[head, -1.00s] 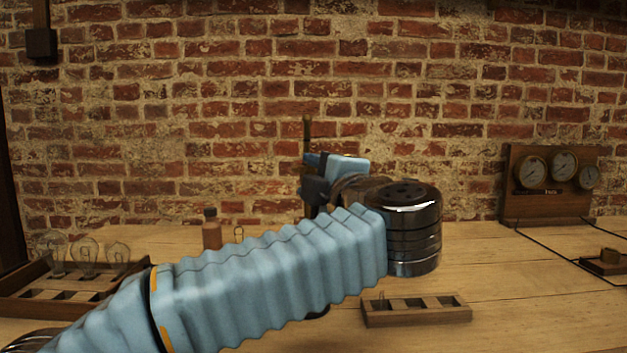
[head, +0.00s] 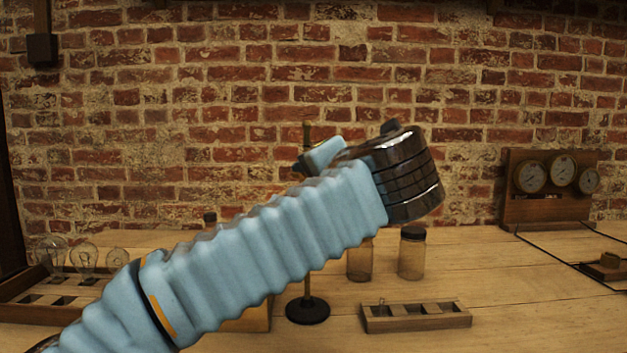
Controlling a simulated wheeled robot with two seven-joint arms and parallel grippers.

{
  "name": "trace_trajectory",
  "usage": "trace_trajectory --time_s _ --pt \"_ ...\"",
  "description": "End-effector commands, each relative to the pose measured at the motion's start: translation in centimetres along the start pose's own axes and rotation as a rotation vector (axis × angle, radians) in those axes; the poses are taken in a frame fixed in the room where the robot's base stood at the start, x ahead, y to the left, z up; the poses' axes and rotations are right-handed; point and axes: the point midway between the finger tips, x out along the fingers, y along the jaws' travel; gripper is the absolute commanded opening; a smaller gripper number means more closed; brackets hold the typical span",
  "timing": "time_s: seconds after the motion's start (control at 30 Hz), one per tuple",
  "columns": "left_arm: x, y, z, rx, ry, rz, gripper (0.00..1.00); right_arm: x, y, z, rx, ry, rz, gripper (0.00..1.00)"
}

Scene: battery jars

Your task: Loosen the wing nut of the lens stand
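The lens stand shows as a dark round base (head: 307,311) on the bench with a thin upright rod whose top (head: 307,134) stands above my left arm. The middle of the stand is hidden behind that arm, and I cannot make out the wing nut. My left arm, in a pale blue ribbed sleeve, crosses from the lower left up to a dark metal wrist joint. A blue and dark part near the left gripper shows beside the rod, but its fingertips are hidden. My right gripper is not in view.
Two glass jars, one with a dark lid (head: 411,253) and one partly covered (head: 360,262), stand right of the stand. A wooden tray with compartments (head: 372,325) lies in front. Bulbs in a rack (head: 20,310) are at left. A gauge board (head: 548,213) stands at right.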

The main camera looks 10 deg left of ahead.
Motion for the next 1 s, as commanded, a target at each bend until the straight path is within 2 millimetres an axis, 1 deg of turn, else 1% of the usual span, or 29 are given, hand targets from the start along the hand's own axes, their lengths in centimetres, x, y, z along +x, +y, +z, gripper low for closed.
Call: trace_trajectory --time_s 0.47,0.5,0.57,0.6,0.67,0.9,1.0 --pt "0.03 0.11 -0.03 -0.016 0.001 -0.004 0.14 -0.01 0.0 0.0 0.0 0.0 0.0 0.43" --pt "0.03 0.11 -0.03 -0.016 0.001 -0.004 0.46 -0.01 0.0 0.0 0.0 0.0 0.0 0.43" --pt "0.02 0.1 -0.03 -0.016 0.001 -0.004 0.55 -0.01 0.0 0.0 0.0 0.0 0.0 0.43" --pt "0.02 0.1 -0.03 -0.015 0.001 -0.004 0.61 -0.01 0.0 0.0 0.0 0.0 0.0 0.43" --pt "0.02 0.08 -0.02 -0.015 0.0 -0.005 0.7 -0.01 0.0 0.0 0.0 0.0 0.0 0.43" --pt "-0.01 0.04 0.0 -0.014 0.0 -0.005 0.7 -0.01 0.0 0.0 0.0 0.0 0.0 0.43" --pt "-0.41 0.03 0.04 -0.014 -0.002 -0.006 0.7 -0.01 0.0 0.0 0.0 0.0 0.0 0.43"
